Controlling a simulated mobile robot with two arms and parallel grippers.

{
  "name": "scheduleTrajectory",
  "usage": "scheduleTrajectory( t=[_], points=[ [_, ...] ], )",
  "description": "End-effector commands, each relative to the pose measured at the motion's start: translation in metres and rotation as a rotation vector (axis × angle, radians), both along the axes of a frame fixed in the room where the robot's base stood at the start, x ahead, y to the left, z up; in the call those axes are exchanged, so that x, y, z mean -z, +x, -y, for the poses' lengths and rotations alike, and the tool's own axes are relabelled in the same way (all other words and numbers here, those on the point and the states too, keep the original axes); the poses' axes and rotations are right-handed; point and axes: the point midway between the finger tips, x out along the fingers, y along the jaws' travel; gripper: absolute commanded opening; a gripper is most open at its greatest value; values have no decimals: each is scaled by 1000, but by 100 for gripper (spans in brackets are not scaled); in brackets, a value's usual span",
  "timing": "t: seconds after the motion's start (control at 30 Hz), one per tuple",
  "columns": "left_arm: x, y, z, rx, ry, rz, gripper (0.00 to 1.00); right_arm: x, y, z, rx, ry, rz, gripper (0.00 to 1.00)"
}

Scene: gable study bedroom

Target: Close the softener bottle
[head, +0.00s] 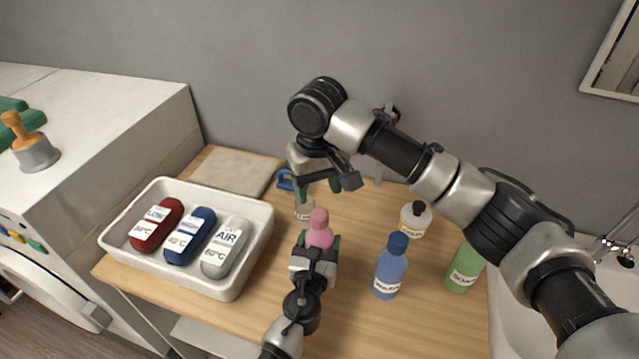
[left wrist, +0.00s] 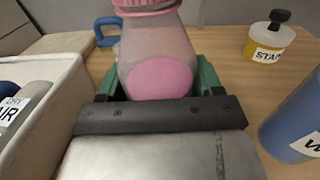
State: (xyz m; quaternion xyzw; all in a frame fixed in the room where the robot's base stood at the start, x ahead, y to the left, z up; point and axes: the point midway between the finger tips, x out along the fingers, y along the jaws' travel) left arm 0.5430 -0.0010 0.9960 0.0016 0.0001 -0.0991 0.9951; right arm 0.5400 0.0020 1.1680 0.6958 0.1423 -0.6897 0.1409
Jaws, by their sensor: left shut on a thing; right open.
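The pink bottle (head: 318,232), which I take as the softener bottle, stands upright in the middle of the wooden table. Its label is not visible. My left gripper (head: 320,243) is shut on its body from the front. In the left wrist view the bottle (left wrist: 158,60) is see-through with pink content low inside, and a ribbed pink cap (left wrist: 145,6) is at its top, cut off by the frame. I cannot tell whether the cap is fully seated. My right gripper (head: 320,187) is open and empty, pointing down above and just behind the bottle.
A blue bottle (head: 390,272), a green bottle (head: 465,268) and a yellow bottle with black top (head: 415,220) stand right. A white tray (head: 235,289) with red, blue and grey containers is left. A small labelled container (head: 304,211) and a blue handle (head: 285,180) are behind.

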Motion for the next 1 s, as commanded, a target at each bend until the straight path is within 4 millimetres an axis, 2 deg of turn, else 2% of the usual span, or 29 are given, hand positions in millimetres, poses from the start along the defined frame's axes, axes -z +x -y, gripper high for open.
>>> scheduleTrajectory(
  t=[0.2,0.33,0.77,0.87,1.0],
  points=[
    [0,0,0,-1,1,0,0,-3,0,3,-324,-5,-4,59],
    [0,0,0,-1,1,0,0,-3,0,3,-425,-3,-6,59],
    [0,0,0,-1,1,0,0,-3,-1,3,-462,-3,-7,59],
    [0,0,0,-1,1,0,0,2,-1,3,-461,-4,-8,59],
    [0,0,0,-1,1,0,0,20,-1,3,-460,-5,-9,59]
  ],
)
